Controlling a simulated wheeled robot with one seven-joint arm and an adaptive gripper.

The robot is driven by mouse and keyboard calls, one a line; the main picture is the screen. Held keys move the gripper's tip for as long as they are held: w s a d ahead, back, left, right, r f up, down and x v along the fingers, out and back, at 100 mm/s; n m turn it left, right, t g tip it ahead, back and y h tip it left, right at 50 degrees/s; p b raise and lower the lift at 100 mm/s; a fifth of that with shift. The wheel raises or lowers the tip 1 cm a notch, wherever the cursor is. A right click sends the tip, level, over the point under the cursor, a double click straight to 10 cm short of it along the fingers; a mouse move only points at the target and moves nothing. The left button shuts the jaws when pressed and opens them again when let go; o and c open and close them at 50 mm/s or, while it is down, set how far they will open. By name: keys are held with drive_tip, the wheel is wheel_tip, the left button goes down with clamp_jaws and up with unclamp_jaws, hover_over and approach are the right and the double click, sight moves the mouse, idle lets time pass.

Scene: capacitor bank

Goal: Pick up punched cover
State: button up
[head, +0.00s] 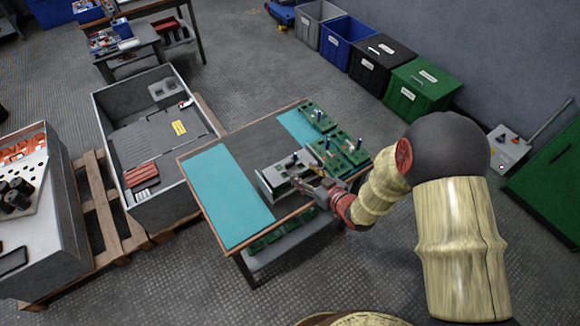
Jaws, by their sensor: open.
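A grey sheet-metal piece (273,184) sits on the right half of the work table (245,148); it looks like the punched cover, but any holes in it are too small to make out. My gripper (303,182) is open at this piece's near right side, reaching in from the right. I cannot tell whether the fingers touch it. My gripper and wrist hide part of its near side. Small dark and blue-topped parts show at its far edge.
Green boards with blue-topped parts (340,152) stand close on the right of the table. A teal mat (228,194) lies clear on the left. A large grey crate (100,103) stands left of the table. Several bins (420,88) line the wall.

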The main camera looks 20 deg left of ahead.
sight(291, 164)
drive_tip(key=b+x, duration=0.2)
drive_tip(key=x, duration=0.4)
drive_tip(key=shift+w+a+f, duration=0.1)
drive_tip(key=shift+a+f, duration=0.15)
drive_tip(key=shift+f, duration=0.05)
drive_tip(key=shift+w+a, duration=0.25)
drive_tip(key=shift+c, duration=0.3)
clamp_jaws()
